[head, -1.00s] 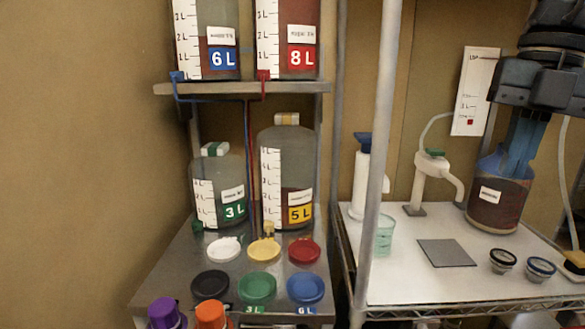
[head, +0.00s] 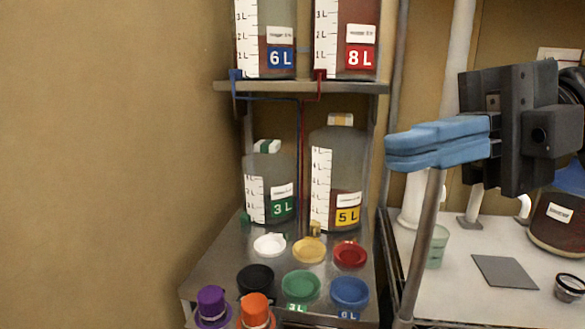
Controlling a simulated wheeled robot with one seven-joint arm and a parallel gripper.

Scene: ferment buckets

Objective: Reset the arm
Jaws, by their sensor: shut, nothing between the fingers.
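My gripper (head: 392,152) is at the right of the head view, with blue fingers pointing left from a dark grey body. The fingers lie together, shut and empty. It hangs in the air in front of the rack post and the white bench, touching nothing that I can see. It hides part of the white pumps and the wall behind.
A metal rack shelf (head: 228,86) holds the 6 L (head: 266,40) and 8 L (head: 345,40) jugs. Below stand the 3 L (head: 270,185) and 5 L (head: 336,175) jugs, with coloured lids in front. A post (head: 424,245) stands before the white bench (head: 455,300). The left wall side is clear.

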